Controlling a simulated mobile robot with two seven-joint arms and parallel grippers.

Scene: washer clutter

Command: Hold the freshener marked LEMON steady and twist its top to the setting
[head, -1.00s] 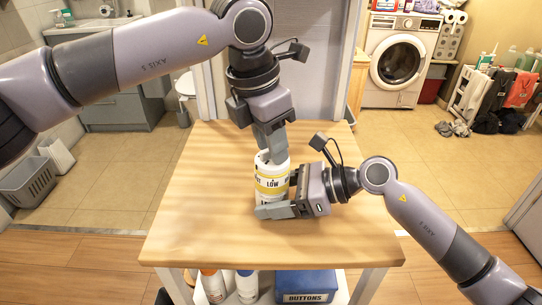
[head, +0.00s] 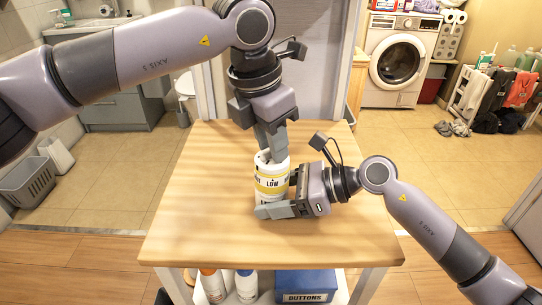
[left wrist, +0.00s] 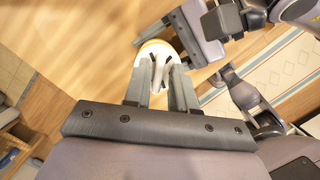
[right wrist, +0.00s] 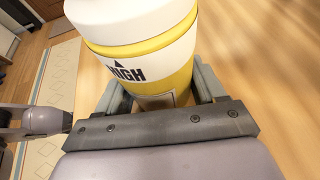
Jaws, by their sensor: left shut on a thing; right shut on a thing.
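The freshener (head: 272,170) stands upright on the wooden table, a white cylinder with a yellow band. LOW with a small arrow above it faces the head camera. In the right wrist view the freshener (right wrist: 150,55) shows HIGH under an arrow. The name LEMON cannot be read. My left gripper (head: 270,154) reaches down from above and is shut on the freshener's top; its fingers also show in the left wrist view (left wrist: 160,78). My right gripper (head: 276,206) comes from the right and is shut around the lower body, hiding part of it.
The wooden table (head: 200,220) is otherwise clear around the freshener. Below it are bottles (head: 245,286) and a blue box marked BUTTONS (head: 306,284). A washing machine (head: 398,65) stands at the back right, and a laundry basket (head: 28,182) is on the floor at left.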

